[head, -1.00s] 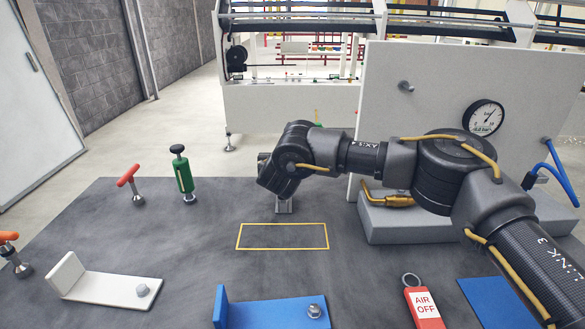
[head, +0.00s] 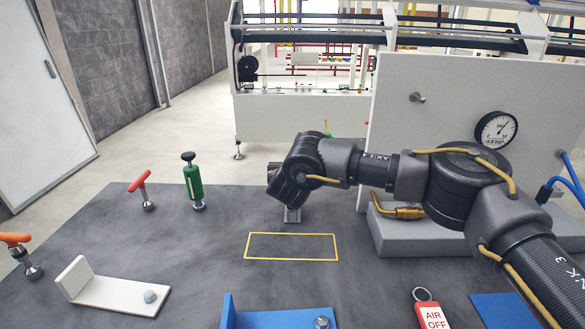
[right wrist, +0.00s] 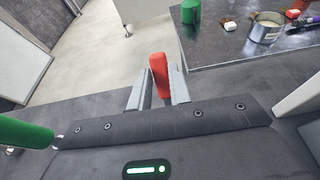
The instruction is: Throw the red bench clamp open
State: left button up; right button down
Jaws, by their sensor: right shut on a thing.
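In the right wrist view a red grip (right wrist: 158,72), which looks like the red bench clamp's handle, stands between the pale fingers of my right gripper (right wrist: 160,85). The fingers are shut on it. In the head view my right arm reaches in from the right, and its dark wrist covers the red grip. A small grey metal piece (head: 292,215) shows under the wrist at the bench top; I cannot tell whether it is clamp base or finger. My left gripper is in neither current view.
Left of my right wrist stand a green clamp (head: 193,182), a red T-handle (head: 141,180) and an orange-handled clamp (head: 15,239). A white bracket (head: 115,291), a blue bracket (head: 275,319) and a red AIR OFF tag (head: 433,316) lie nearer. The yellow-outlined area (head: 291,234) is empty.

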jog(key=shift+s+a+f, duration=0.1)
jog(key=shift+s+f, duration=0.1)
jog(key=shift+f, duration=0.25)
jog(key=shift+s+a+f, duration=0.1)
jog(key=shift+s+f, duration=0.05)
jog(key=shift+f, duration=0.3)
jog(key=c, duration=1.6)
grip_release()
jog(key=shift+c, duration=0.2)
jog(key=shift+o, duration=1)
jog(key=shift+s+d+r, duration=0.15)
jog(key=shift+s+r, duration=0.05)
jog(key=shift+o, duration=0.8)
jog(key=shift+r, duration=0.15)
jog(key=shift+w, duration=0.15)
jog(key=shift+r, duration=0.1)
